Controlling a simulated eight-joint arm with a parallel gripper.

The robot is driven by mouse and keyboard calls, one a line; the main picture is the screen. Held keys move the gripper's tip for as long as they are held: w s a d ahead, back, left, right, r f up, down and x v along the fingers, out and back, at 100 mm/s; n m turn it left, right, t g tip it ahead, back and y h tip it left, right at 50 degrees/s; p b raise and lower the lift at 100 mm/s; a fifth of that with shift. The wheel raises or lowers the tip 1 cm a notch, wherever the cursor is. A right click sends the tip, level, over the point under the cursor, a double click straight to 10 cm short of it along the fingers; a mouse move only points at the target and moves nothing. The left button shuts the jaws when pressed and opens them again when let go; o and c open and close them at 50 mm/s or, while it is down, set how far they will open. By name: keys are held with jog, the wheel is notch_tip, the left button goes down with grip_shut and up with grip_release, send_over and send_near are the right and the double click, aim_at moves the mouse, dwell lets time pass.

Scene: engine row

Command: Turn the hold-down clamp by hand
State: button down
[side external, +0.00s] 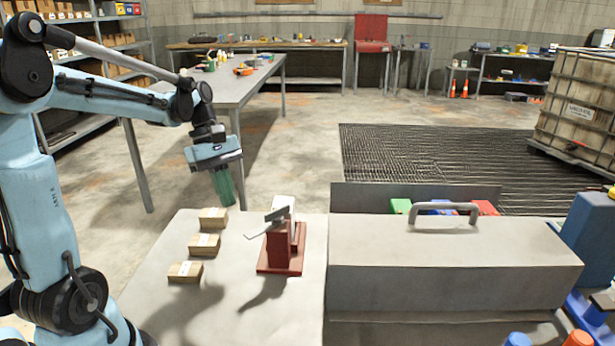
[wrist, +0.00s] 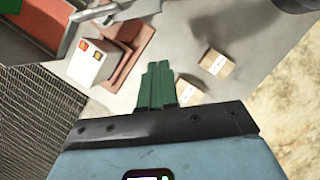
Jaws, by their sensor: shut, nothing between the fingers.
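The hold-down clamp (side external: 279,246) is a dark red block on a red base plate, with a grey metal bar across its top. It stands upright on the pale table, right of my gripper. In the wrist view its red base (wrist: 133,38) shows at the upper left, with part of a metal bar (wrist: 92,12) at the top edge. My gripper (side external: 224,188) has green fingers, shut and empty, pointing down in the air left of the clamp and apart from it. The closed fingers also show in the wrist view (wrist: 158,84).
Three small cartons (side external: 203,245) stand in a row left of the clamp. A white box (side external: 284,203) is just behind it. A large grey case (side external: 455,265) with a handle (side external: 444,210) is to the right. Behind it is a bin with coloured items (side external: 441,207).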

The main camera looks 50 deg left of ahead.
aim_at(268, 220)
jog(key=d+f, duration=0.3)
jog(key=d, duration=0.2)
jog(key=shift+d, duration=0.15)
jog(key=shift+s+d+n, duration=0.15)
jog(key=shift+d+n, duration=0.2)
jog(key=shift+n, duration=0.25)
dwell(0.3)
